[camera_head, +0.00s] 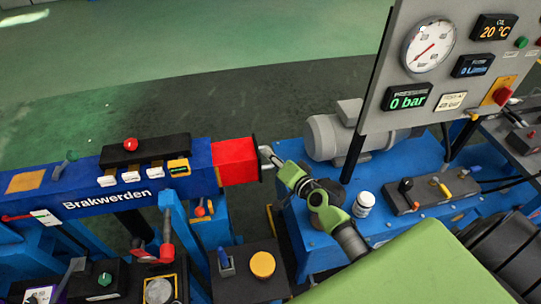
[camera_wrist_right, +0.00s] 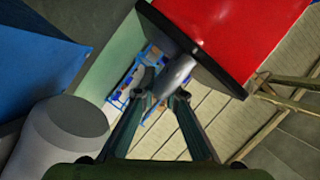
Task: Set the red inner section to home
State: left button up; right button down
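The red inner section (camera_head: 235,161) sticks out of the right end of the blue boom (camera_head: 110,185) marked "Brakwerden". It has a dark end plate with a grey handle on its outer face. My right gripper (camera_head: 268,156) is at this end plate, its green arm coming from the lower right. In the right wrist view, the red section (camera_wrist_right: 235,35) fills the top right, and the grey handle (camera_wrist_right: 175,74) lies at the fingertips (camera_wrist_right: 166,96). I cannot tell whether the fingers press on the handle or stand open around it. My left gripper is not in view.
A gauge panel (camera_head: 384,70) reading 0 bar stands at the right, above a grey motor (camera_head: 335,135) on a blue base. A white jar (camera_head: 363,204) stands near my arm. Control boxes with a yellow button (camera_head: 262,265) are below the boom. Open floor lies behind.

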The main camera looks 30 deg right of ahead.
aim_at(236, 161)
jog(key=a+p, duration=0.1)
jog(key=a, duration=0.1)
jog(key=w+a+p, duration=0.1)
jog(key=a, duration=0.2)
jog(key=shift+w+a+r, duration=0.1)
jog(key=shift+a+r, duration=0.1)
jog(key=shift+a, duration=0.05)
jog(key=a, duration=0.1)
jog(key=w+a, duration=0.1)
jog(key=a, duration=0.1)
jog(key=a+p, duration=0.1)
jog(key=a, duration=0.1)
jog(key=shift+w+f, duration=0.1)
jog(key=shift+w, duration=0.15)
jog(key=shift+a, duration=0.15)
jog(key=c, duration=2.1)
grip_release()
jog(key=shift+f, duration=0.15)
jog(key=shift+s, duration=0.15)
